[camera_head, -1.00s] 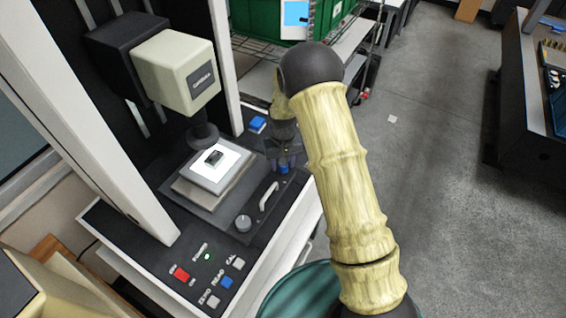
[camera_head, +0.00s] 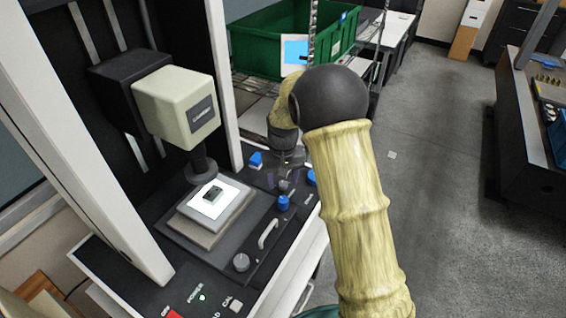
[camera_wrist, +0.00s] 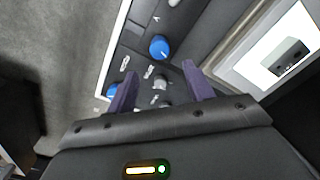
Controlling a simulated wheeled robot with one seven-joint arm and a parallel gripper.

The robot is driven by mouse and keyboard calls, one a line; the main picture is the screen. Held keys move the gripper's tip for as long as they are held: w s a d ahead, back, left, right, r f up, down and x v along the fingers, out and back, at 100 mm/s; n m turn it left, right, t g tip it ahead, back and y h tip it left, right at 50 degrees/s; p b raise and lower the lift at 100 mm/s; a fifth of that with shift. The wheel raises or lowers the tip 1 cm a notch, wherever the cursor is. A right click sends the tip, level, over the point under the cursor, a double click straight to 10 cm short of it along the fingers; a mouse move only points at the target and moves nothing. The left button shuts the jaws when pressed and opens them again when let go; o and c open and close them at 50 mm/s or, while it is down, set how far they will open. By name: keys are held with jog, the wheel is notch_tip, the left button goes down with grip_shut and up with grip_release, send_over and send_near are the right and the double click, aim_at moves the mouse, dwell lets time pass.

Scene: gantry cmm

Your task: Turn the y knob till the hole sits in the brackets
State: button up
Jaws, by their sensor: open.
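A blue knob (camera_head: 283,202) stands on the dark machine base, right of the stage. In the wrist view this blue knob (camera_wrist: 159,46) lies just beyond my fingertips, beside a letter that looks like Y. My gripper (camera_head: 287,180) is open above the base, its two dark purple fingers apart; in the wrist view the gripper (camera_wrist: 158,82) has a small grey knob (camera_wrist: 161,84) showing between the fingers. No contact is visible. A small dark part (camera_head: 213,194) sits on the bright white plate (camera_head: 226,202). The hole and brackets are too small to make out.
The probe head (camera_head: 176,107) overhangs the stage. A white handle (camera_head: 268,234) and a grey knob (camera_head: 241,262) stand on the front of the base. More blue controls are at the back (camera_head: 255,159) and right (camera_head: 312,177). A blue screen (camera_head: 295,52) hangs before a green bin (camera_head: 262,45).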

notch_tip(320, 180, up, 8)
jog(key=b, duration=0.1)
dwell(0.5)
jog(key=s+d+f+m+t, duration=0.1)
jog(key=s+d, duration=0.4)
jog(key=s, duration=0.5)
jog(key=s+d+f+t, duration=0.1)
jog(key=s+d, duration=0.5)
jog(key=s, duration=0.5)
jog(key=shift+s+d+m+t, duration=0.15)
jog(key=shift+m+t, duration=0.15)
jog(key=shift+m, duration=0.1)
jog(key=shift+f, duration=0.1)
